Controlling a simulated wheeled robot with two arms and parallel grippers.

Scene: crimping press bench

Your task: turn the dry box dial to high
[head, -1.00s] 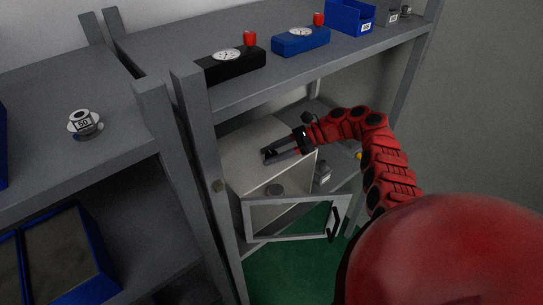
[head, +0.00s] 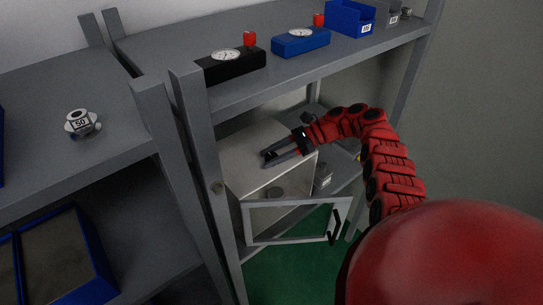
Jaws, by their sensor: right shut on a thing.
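The dry box (head: 250,150) is a pale box on the shelf below the top one. Its framed door (head: 290,238) stands open toward the front. My right gripper (head: 268,159) reaches in from the right, low over the top of the box. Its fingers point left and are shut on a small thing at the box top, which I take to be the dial. The fingers hide most of it, so its setting cannot be read. My left gripper is out of view.
A grey round thing (head: 275,191) shows at the box's open front. A small grey item (head: 322,177) stands right of the box. Black (head: 235,69) and blue (head: 300,43) gauge units and a blue bin (head: 350,17) stand on the shelf above. A post (head: 205,170) rises left of the box.

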